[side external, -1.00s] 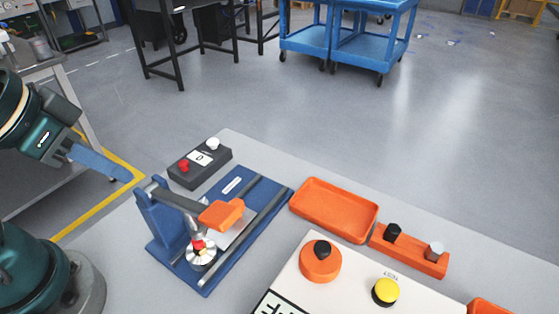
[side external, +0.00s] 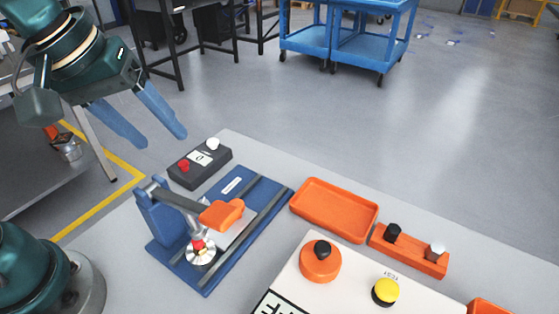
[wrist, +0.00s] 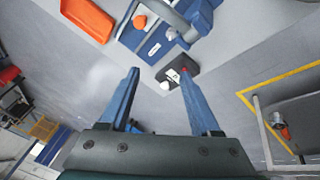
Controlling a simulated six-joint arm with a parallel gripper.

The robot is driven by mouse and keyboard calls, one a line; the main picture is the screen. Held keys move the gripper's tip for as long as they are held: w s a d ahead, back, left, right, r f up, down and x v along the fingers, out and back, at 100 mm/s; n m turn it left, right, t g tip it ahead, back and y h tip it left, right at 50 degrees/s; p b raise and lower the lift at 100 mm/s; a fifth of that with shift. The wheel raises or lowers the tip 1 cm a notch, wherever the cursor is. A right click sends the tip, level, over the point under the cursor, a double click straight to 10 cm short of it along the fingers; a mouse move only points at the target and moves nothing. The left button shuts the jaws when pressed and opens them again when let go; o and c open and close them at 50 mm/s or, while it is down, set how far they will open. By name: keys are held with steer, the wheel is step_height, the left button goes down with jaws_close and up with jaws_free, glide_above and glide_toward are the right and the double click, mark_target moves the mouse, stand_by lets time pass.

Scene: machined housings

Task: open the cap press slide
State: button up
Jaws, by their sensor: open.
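The cap press (side external: 158,222) is a blue fixture with two dark rails, at the lower middle left in the side view; its blue body also shows at the top of the wrist view (wrist: 150,38). A grey lever arm ends in an orange handle (side external: 221,214), lying over a pale plate between the rails.
A dark control box (side external: 200,164) with a red and a white button stands behind the press. An orange tray (side external: 334,203), an orange block with two pegs (side external: 408,256) and a white panel (side external: 345,272) with knobs lie to the right.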

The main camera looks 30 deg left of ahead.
steer(key=w+d+f+g, duration=0.1)
steer(key=w+d+f, duration=0.1)
steer(key=f, duration=0.1)
steer(key=w+d+f+n+g, duration=0.1)
steer(key=w+d+f+g, duration=0.1)
steer(key=f, duration=0.2)
steer(key=w+d+f+n+g, duration=0.1)
steer(key=w+d+f, duration=0.1)
steer(key=d+f, duration=0.1)
steer(key=shift+f+g, duration=0.3)
steer(key=shift+f, duration=2.8)
steer(key=shift+c, duration=0.3)
jaws_close()
steer(key=shift+w, duration=0.1)
